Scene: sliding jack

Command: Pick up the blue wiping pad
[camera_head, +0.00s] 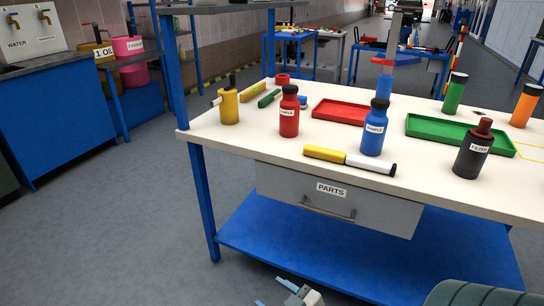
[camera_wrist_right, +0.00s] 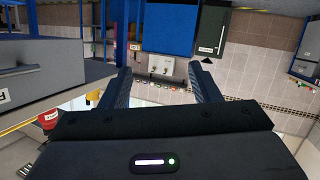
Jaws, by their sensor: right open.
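A small blue block (camera_head: 302,101), which looks like the blue wiping pad, lies on the white workbench top (camera_head: 235,145) behind the red bottle. The bottle hides part of it. My right gripper (camera_head: 272,291) is low at the bottom edge of the head view, in front of the bench and well below its top. In the right wrist view its two fingers (camera_wrist_right: 160,72) are spread apart with nothing between them. The pad is not seen in that view. My left gripper is not in view.
A blue bottle (camera_head: 374,130) and a yellow-and-white tube (camera_head: 350,160) are nearer the front edge. A drawer (camera_head: 285,185) is under the top.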

